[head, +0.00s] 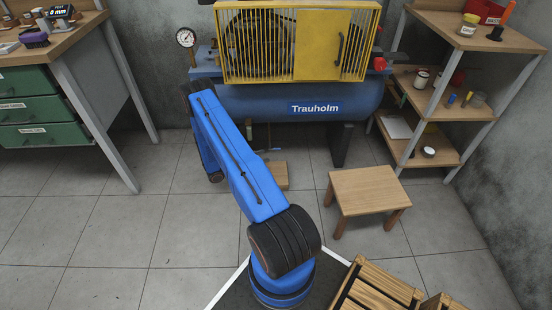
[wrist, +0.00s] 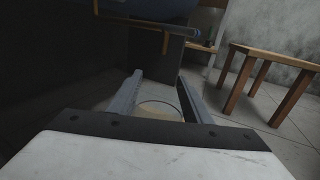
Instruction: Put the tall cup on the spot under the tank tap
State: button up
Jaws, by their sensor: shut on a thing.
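My gripper (wrist: 160,90) is shut on the tall cup (wrist: 159,112), whose round rim and pale inside show low between the two fingers in the wrist view. The cup's height and base are hidden there. In the head view my blue arm reaches towards the compressor tank (head: 350,103) and covers the gripper and cup. The tank's dark underside shows at the top of the wrist view, with a thin orange-brown piece (wrist: 165,42) hanging from it; I cannot tell if this is the tap. A low wooden block (head: 274,176) lies on the floor below the tank, partly behind my arm.
A wooden stool (head: 366,188) stands right of my arm and also shows in the wrist view (wrist: 275,55). A dark tank leg (head: 340,145) stands behind it. A shelf (head: 430,145) is at right, a workbench (head: 70,55) at left. Slatted wood (head: 375,288) lies in front.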

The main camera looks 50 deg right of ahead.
jog(key=s+d+f, duration=0.3)
jog(key=s+d, duration=0.1)
jog(key=d, duration=0.4)
jog(key=shift+s+f, duration=0.2)
jog(key=shift+f, duration=0.05)
jog(key=shift+f, duration=0.1)
jog(key=o, duration=1.6)
jog(key=v, duration=1.2)
